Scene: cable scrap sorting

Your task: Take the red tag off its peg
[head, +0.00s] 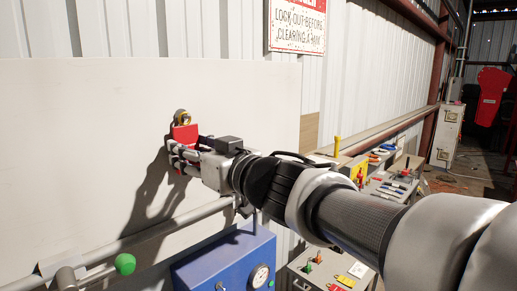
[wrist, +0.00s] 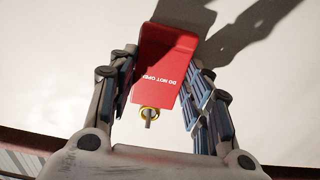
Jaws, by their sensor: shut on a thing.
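The red tag (head: 186,133) hangs at a peg (head: 180,113) on the pale board in the head view. A brass ring (head: 184,120) shows at the tag's top, around or against the peg. My gripper (head: 181,152) is shut on the tag, with its fingers on either side of it. In the wrist view, the tag (wrist: 165,65) is between the two fingers, its "DO NOT OPE..." lettering upside down. The brass ring (wrist: 149,113) there appears around the peg (wrist: 149,123). The finger contact is partly hidden in the head view.
A blue box with a gauge (head: 228,262) stands below my arm. Benches with tools and switches (head: 385,185) are at the right. The board around the tag is clear.

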